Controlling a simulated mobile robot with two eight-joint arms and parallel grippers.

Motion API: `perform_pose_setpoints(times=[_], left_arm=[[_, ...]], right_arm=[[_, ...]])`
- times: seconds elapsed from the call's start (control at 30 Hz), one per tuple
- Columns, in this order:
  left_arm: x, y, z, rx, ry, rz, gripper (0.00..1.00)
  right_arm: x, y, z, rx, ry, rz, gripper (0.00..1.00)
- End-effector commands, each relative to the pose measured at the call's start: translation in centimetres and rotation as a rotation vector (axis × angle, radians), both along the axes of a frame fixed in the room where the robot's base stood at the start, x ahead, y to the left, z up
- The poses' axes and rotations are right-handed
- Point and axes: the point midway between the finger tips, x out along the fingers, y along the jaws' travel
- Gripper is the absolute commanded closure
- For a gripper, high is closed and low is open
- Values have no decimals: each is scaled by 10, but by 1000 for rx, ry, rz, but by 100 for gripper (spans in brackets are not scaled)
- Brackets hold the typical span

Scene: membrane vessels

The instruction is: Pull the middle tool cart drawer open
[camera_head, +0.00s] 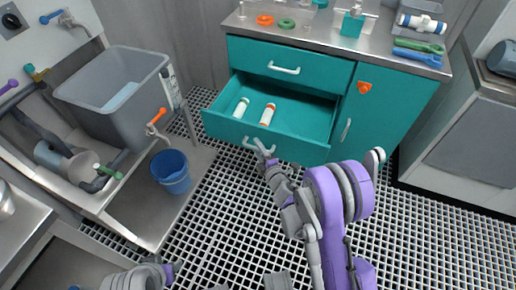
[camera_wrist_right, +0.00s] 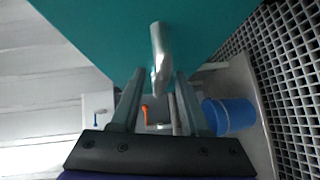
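The teal tool cart has a drawer (camera_head: 290,112) standing well open below a closed top drawer (camera_head: 258,58). Two white bottles, one with a green cap (camera_head: 241,107) and one with an orange cap (camera_head: 267,114), lie inside the open drawer. My right gripper (camera_head: 264,152) is at the open drawer's front, by its handle. In the right wrist view, the grey handle (camera_wrist_right: 158,50) lies between and just beyond the tips of my right gripper (camera_wrist_right: 160,75). The fingers are apart, with gaps beside the handle. Only a part of my left arm shows at the bottom left; its gripper does not show.
A blue bucket (camera_head: 172,172) stands on a low shelf left of the drawer, beside a grey sink basin (camera_head: 113,95). The grated floor (camera_head: 440,225) is clear in front.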

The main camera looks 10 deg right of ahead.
Motion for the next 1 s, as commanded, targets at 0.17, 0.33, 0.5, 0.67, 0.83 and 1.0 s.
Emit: perform_pose_setpoints(times=[0.17, 0.33, 0.5, 0.67, 0.83, 1.0], left_arm=[[0, 0, 0, 0, 0, 0, 50], [0, 0, 0, 0, 0, 0, 50], [-1, 0, 3, 0, -1, 0, 50], [-1, 0, 6, 0, -1, 0, 50], [1, 0, -8, 0, 1, 0, 50], [3, 0, -19, 0, 1, 0, 50]], right_arm=[[0, 0, 0, 0, 0, 0, 54], [-3, -1, 0, 0, 0, -1, 54], [-26, -6, 4, -1, 0, -2, 54], [-61, -13, 9, -1, 0, -2, 54], [-88, -19, 8, 0, 1, -1, 54], [-100, -21, 12, 0, 1, -1, 54]])
